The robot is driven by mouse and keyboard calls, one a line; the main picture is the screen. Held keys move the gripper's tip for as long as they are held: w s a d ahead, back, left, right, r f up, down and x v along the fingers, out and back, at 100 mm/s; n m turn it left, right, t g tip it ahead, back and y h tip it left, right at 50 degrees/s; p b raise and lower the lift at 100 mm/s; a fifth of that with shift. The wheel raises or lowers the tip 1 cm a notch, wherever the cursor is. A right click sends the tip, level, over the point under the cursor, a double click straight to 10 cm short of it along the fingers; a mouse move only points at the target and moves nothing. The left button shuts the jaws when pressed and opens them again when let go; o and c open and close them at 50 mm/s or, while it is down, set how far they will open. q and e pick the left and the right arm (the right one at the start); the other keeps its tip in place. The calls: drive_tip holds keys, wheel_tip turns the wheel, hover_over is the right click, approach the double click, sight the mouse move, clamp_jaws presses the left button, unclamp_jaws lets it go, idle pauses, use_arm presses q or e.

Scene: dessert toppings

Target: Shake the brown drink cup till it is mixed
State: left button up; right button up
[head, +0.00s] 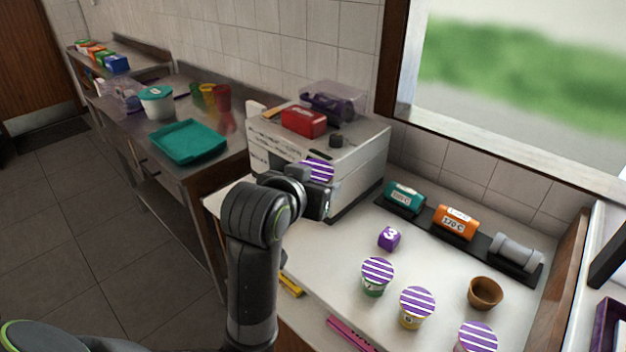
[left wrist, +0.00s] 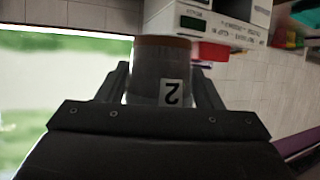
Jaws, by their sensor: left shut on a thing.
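My left gripper (head: 322,192) is raised above the white counter, in front of the boxy white machine. It is shut on a cup with a purple-and-white striped lid (head: 318,170). In the left wrist view the gripper (left wrist: 165,100) has one finger on each side of this cup (left wrist: 150,70). The cup's body looks grey-brown there, with a brownish rim and a white label bearing a 2, upside down in the picture. In the head view the gripper hides most of its body. The drink inside cannot be seen. My right gripper is not in view.
Striped-lid cups with green (head: 375,285) and yellow (head: 412,320) bodies, and another (head: 478,338), stand on the counter. A brown pot (head: 485,293), a purple cube (head: 389,238) and a black rack (head: 480,243) of cylinders are nearby. The white machine (head: 350,165) stands close behind the gripper.

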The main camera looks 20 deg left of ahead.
use_arm(q)
drive_tip(key=f, duration=0.4)
drive_tip(key=shift+w+f, duration=0.1)
drive_tip(key=shift+w, duration=0.1)
drive_tip(key=shift+s+r, duration=0.2)
drive_tip(key=shift+r, duration=2.5)
drive_tip(key=shift+w+f, duration=0.25)
drive_tip(key=shift+s+r, duration=0.1)
drive_tip(key=shift+s, duration=0.1)
